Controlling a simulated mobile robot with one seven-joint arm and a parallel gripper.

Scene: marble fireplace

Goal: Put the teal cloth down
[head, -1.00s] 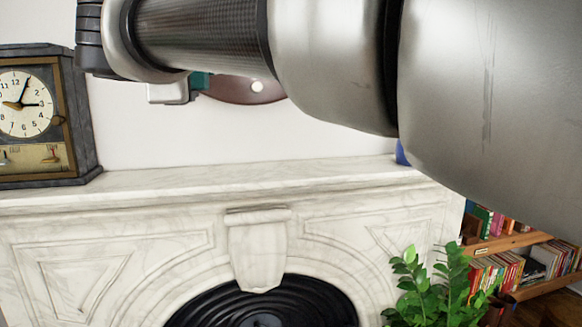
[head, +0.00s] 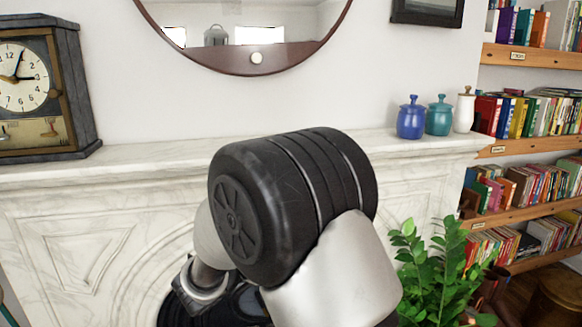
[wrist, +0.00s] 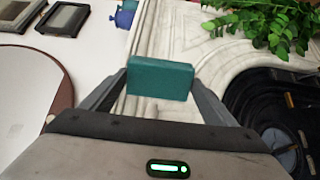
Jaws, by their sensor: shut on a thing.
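The teal cloth (wrist: 160,78) shows in the wrist view as a small, box-shaped folded piece. It is held between the two fingers of my gripper (wrist: 160,88), one finger on each side. The white marble fireplace (wrist: 225,50) is behind it in that view, and I see no surface touching the cloth. In the head view my arm's dark joint and pale links cover the middle of the fireplace (head: 90,240), and neither the gripper fingers nor the cloth can be seen there.
The mantel shelf (head: 150,155) has a clock (head: 45,90) at left and blue (head: 411,120), teal (head: 439,118) and white (head: 464,110) jars at right. Its middle stretch looks clear. A round mirror (head: 240,62) hangs above. A plant (head: 440,270) and bookshelves (head: 530,145) are at right.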

